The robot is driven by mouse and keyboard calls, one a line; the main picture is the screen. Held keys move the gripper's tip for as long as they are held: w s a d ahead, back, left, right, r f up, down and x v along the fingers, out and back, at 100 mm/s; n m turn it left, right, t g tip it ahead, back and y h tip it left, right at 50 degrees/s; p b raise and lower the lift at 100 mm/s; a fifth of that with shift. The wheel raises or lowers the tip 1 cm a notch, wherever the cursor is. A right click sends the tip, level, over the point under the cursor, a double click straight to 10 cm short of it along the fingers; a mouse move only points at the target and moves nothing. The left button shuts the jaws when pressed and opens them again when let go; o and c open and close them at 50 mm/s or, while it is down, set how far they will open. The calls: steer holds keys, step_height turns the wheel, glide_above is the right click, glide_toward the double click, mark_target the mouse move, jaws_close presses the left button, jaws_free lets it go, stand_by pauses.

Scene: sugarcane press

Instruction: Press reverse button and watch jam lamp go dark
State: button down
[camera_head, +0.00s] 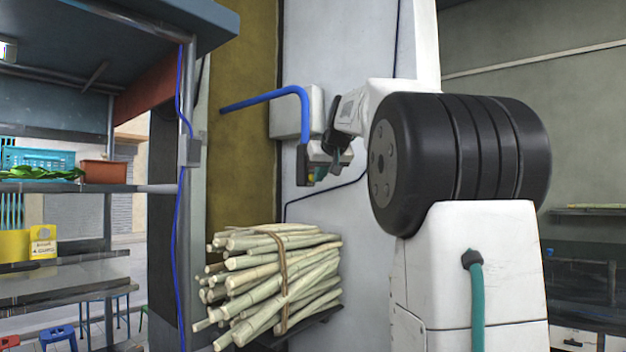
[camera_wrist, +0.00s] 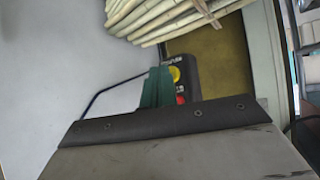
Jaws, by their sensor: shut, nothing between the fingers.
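A dark control box (camera_head: 303,168) hangs at the end of a blue bent pipe, in front of the pale wall. In the wrist view the same box (camera_wrist: 188,68) shows white lettering, a yellow button (camera_wrist: 176,75) and a red button (camera_wrist: 181,99). The lettering is too small to read, so I cannot tell which is the reverse button. My gripper (camera_head: 329,166) is beside the box in the head view. Its green fingers (camera_wrist: 157,86) are shut and empty, and cover part of the box's face. I cannot tell whether they touch it. I cannot make out the jam lamp.
The blue pipe (camera_head: 265,97) runs from the ochre panel to the box. A tied bundle of peeled cane (camera_head: 270,275) lies on a dark shelf below. A stall with shelves (camera_head: 90,187), a pot and leaves stands at the left. Blue stools are beyond.

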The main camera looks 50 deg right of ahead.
steer(key=shift+w, duration=0.35)
steer(key=shift+s, duration=0.15)
stand_by(0.4)
steer(key=shift+s, duration=0.75)
steer(key=shift+s+d, duration=0.2)
steer(key=shift+s, duration=2.3)
